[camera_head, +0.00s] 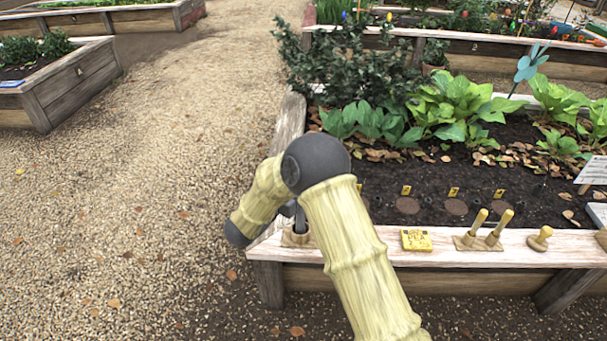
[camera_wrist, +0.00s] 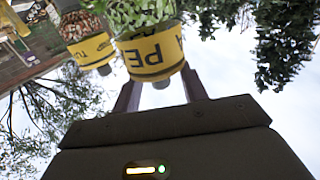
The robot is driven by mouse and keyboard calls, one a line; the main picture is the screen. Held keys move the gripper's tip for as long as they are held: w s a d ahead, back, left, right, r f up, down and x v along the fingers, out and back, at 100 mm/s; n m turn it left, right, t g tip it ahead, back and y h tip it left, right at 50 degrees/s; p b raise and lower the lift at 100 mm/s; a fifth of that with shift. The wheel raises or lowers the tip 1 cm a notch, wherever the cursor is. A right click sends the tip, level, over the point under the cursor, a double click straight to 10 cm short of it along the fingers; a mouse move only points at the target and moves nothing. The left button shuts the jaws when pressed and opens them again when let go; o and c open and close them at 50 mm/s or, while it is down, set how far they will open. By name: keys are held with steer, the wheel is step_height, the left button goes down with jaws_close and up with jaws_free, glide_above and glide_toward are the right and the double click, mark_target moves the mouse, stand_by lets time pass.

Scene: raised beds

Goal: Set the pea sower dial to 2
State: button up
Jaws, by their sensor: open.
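In the wrist view, a yellow band lettered "PE…" (camera_wrist: 150,54), upside down, surrounds a holder of green peas; I take it as the pea sower. A grey knob-like part (camera_wrist: 161,84) shows just beneath it, with no readable numbers. My gripper (camera_wrist: 160,88) is open, its two dark fingers apart and reaching toward the band's lower edge; the fingertips are partly hidden behind it, and I cannot tell if they touch. In the head view my arm hides the gripper and the sower.
A second yellow holder (camera_wrist: 91,52) with brown seeds stands beside the pea one. Two wooden handles (camera_head: 488,228) and a wooden knob (camera_head: 540,238) stand on the ledge (camera_head: 460,258). Leafy plants (camera_head: 450,105) fill the bed behind. The gravel path (camera_head: 130,190) at left is clear.

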steer(key=p+v, duration=0.3)
steer(key=v, duration=1.1)
steer(key=shift+s, duration=0.2)
steer(key=shift+a, duration=0.1)
